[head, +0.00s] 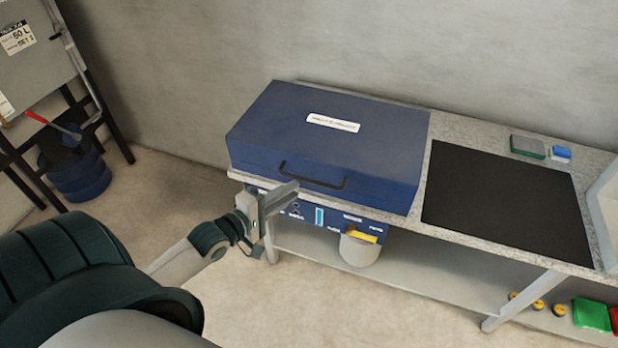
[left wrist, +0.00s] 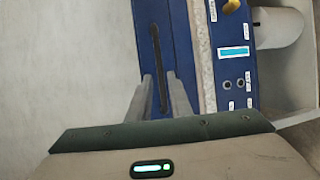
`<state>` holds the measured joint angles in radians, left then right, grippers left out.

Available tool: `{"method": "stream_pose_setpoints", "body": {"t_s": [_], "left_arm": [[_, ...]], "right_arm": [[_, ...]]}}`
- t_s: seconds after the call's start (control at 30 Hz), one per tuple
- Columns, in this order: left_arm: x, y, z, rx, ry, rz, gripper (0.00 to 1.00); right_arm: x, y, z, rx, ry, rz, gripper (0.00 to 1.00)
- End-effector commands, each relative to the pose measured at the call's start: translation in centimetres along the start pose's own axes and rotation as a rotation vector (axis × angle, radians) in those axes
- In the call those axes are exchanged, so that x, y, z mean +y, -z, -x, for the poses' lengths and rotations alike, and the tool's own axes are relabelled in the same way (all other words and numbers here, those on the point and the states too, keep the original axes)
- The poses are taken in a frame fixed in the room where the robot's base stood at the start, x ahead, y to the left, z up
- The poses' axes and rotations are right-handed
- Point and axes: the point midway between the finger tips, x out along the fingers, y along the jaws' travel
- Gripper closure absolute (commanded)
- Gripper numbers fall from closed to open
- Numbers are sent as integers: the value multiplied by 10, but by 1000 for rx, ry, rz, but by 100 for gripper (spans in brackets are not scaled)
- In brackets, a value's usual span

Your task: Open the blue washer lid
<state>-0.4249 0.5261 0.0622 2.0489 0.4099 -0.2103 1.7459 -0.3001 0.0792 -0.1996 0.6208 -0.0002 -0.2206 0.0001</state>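The blue washer lid (head: 330,138) is shut, a wide blue box top with a white label, on the bench at the middle of the head view. A dark bar handle (head: 312,176) runs along its front edge; it also shows in the left wrist view (left wrist: 157,60). My left gripper (head: 284,196) is in front of the lid's left front, near the handle. In the left wrist view its two fingers (left wrist: 165,95) are apart, with the handle's lower end lined up between them. I cannot tell whether they touch it. My right gripper is not in view.
A black mat (head: 505,200) lies on the bench to the right, with a green-grey block (head: 527,147) and a blue block (head: 561,152) behind it. A wall stands behind.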

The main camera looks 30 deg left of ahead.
Motion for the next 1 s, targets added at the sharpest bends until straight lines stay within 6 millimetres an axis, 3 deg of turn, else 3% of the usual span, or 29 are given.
{"method": "stream_pose_setpoints", "body": {"t_s": [0.3,0.5,1.0], "left_arm": [[2,0,-48,0,-1,0,82],[1,0,-70,0,0,1,82],[0,0,-80,0,1,0,82]], "right_arm": [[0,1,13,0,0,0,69],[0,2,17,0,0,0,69],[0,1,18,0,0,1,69]]}}
